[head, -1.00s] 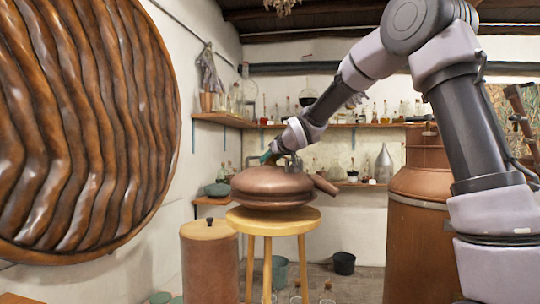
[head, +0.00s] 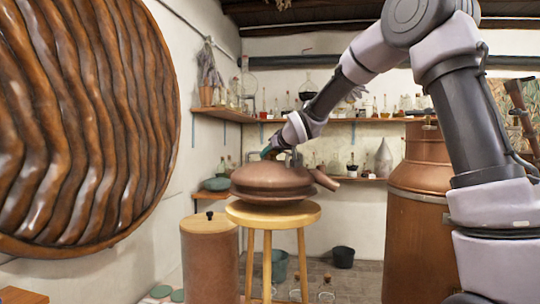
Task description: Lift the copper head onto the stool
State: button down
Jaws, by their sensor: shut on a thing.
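The copper head (head: 270,182) is a rounded, wide copper vessel with a short spout pointing right. It is at the top of the wooden stool (head: 272,217), over the seat; its underside appears to touch the seat, though I cannot be sure. It looks roughly level. My gripper (head: 278,155) comes down from the upper right and is shut on the copper head at its top. The fingertips are small and partly hidden by the wrist and the head's top. The stool is light wood with a round seat and several legs.
A copper drum with a wooden lid (head: 209,225) stands left of the stool. A large copper still (head: 418,210) stands right, behind my arm. A ribbed round wooden piece (head: 85,120) fills the left. Shelves with glassware (head: 365,120) line the back wall. A dark bucket (head: 344,257) and glass jars are on the floor.

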dwell(0.3)
jog(key=shift+f, duration=0.6)
dwell(1.0)
jog(key=shift+f, duration=0.75)
dwell(0.7)
